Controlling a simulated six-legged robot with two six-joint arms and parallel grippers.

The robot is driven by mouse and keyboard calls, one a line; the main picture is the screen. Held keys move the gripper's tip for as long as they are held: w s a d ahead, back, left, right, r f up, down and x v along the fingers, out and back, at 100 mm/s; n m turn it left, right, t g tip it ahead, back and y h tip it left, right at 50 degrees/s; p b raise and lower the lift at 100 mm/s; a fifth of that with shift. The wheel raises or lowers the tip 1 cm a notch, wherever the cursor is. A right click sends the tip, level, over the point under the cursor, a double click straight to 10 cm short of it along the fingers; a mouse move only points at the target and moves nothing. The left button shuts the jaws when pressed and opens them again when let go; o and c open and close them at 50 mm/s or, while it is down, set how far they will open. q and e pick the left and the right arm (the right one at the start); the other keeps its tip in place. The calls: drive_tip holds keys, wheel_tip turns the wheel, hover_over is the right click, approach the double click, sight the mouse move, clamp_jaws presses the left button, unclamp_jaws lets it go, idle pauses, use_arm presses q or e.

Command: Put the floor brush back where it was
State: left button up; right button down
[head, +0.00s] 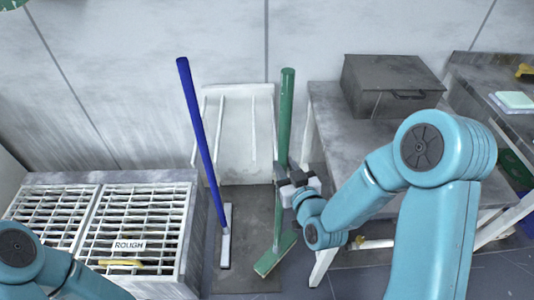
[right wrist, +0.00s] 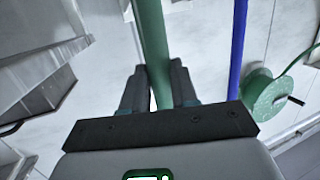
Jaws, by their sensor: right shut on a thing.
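The green floor brush (head: 286,115) stands nearly upright, its handle rising past the white rack panel (head: 235,130) and its green head (head: 275,254) low down at the floor. My right gripper (head: 281,175) is shut on the handle partway down. In the right wrist view the green handle (right wrist: 151,45) passes between the two fingers (right wrist: 158,90). A blue-handled tool (head: 200,135) with a pale head leans to the left, apart from the brush. My left arm shows only at the lower left; its gripper is out of the picture.
A grey bench (head: 325,105) with a dark metal box (head: 392,85) stands right of the brush. A slatted grating marked ROUGH (head: 135,225) is at the left. A dark mat (head: 243,240) lies below the rack. A green reel (right wrist: 268,98) shows in the right wrist view.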

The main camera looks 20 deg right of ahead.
use_arm(q)
drive_tip(key=shift+f+b, duration=0.35)
drive_tip(key=shift+f, duration=0.45)
use_arm(e)
drive_tip(key=w+f, duration=0.3)
drive_tip(key=w, duration=1)
drive_tip(key=shift+w+a, duration=0.2)
drive_tip(key=shift+f, duration=0.1)
drive_tip(key=shift+f, duration=0.15)
use_arm(q)
drive_tip(key=shift+f, duration=0.1)
use_arm(e)
drive_tip(key=c, duration=0.9)
unclamp_jaws()
drive_tip(key=shift+o, duration=0.2)
